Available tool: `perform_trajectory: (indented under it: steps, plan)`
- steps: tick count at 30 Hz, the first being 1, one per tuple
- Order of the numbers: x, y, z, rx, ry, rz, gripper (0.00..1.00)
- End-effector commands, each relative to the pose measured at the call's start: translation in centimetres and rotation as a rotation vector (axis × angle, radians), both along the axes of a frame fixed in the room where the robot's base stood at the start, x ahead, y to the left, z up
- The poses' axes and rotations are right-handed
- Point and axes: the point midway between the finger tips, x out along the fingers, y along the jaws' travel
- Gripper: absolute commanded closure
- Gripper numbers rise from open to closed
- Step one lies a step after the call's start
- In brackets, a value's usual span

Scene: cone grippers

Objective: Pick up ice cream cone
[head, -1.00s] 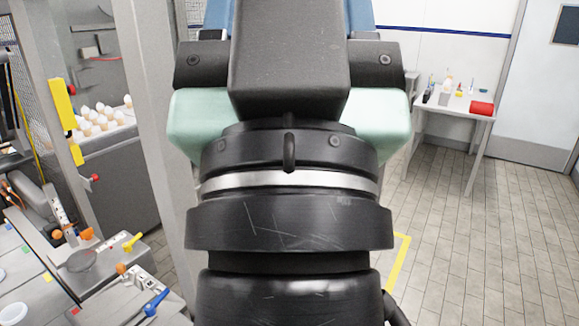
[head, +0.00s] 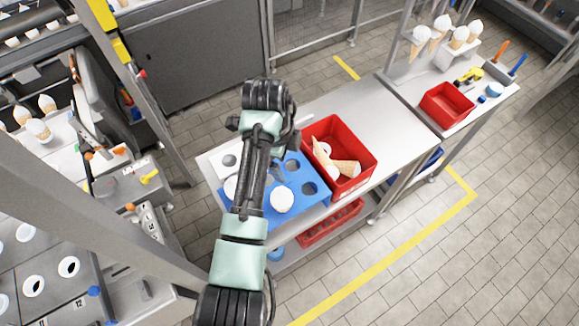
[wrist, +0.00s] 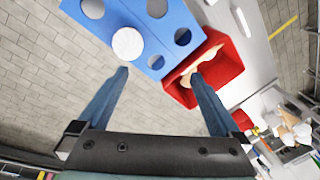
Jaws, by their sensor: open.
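A blue tray (head: 306,207) with round holes lies on the metal table. A round white ice cream top (head: 282,199) sits in it; another white top (head: 231,187) shows partly behind my arm. A red bin (head: 365,152) beside the tray holds several tan cones (head: 345,167), some with white tops. In the wrist view my gripper (wrist: 160,74) is open and empty, its fingers spread below the blue tray (wrist: 172,22) and red bin (wrist: 232,66). One white top (wrist: 127,44) shows near the left fingertip. In the head view my arm hides most of the gripper.
Several cones (head: 440,35) stand in a holder at the back right, near a small red bin (head: 447,104) and tools. Another red bin (head: 330,222) sits on the lower shelf. A grey post (head: 100,230) crosses the left. Floor at the right is clear.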

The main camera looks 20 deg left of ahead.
Motion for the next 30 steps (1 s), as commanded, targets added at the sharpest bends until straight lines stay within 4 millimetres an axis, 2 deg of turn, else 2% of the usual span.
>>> perform_trajectory:
  steps: [1,3,7,11,22,30]
  plan:
    - [-1.7,0.5,0.2,-0.012,0.068,-0.038,0.0]
    - [-3.2,0.7,-0.5,-0.03,0.129,-0.087,0.0]
    - [-4.6,0.8,-1.5,-0.047,0.181,-0.131,0.0]
    - [-4.8,0.7,-2.8,-0.049,0.186,-0.138,0.0]
    - [-4.7,0.1,-8.2,-0.048,0.182,-0.135,0.0]
    - [-4.7,-0.1,-9.4,-0.047,0.181,-0.135,0.0]
